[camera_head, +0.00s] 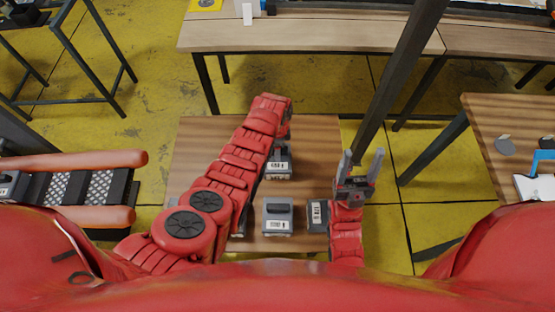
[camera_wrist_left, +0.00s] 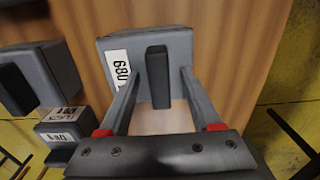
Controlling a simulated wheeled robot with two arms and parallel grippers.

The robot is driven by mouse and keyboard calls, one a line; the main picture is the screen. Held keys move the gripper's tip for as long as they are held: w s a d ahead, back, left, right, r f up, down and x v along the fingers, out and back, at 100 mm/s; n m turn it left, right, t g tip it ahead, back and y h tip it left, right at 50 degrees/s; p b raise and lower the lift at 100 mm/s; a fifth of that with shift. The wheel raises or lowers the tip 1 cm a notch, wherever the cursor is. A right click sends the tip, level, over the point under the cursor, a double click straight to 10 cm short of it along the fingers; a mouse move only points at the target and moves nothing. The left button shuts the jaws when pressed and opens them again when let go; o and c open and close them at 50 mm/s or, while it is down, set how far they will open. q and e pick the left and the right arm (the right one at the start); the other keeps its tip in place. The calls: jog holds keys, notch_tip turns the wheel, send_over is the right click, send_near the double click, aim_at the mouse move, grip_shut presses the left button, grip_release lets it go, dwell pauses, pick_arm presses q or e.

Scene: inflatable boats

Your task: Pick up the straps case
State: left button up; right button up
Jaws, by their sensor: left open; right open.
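Several grey cases with dark handles and white labels stand on a wooden table (camera_head: 322,150); I cannot tell from the labels which is the straps case. My left gripper (camera_wrist_left: 160,74) is open, its fingers on either side of the black handle of one grey case (camera_wrist_left: 118,48) labelled "680". In the head view my left arm hides much of that gripper, above the far case (camera_head: 279,172). My right gripper (camera_head: 361,165) is open and empty at the table's right edge, fingers pointing away.
Two more cases, a middle one (camera_head: 278,226) and a right one (camera_head: 317,217), stand nearer me; another is partly hidden by my left arm. An orange-tubed boat part (camera_head: 80,160) lies at left. A dark post (camera_head: 400,75) rises at right. Long benches (camera_head: 310,35) stand behind.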

pick_arm(q)
jog(key=shift+c, duration=0.2)
grip_shut()
dwell(1.2)
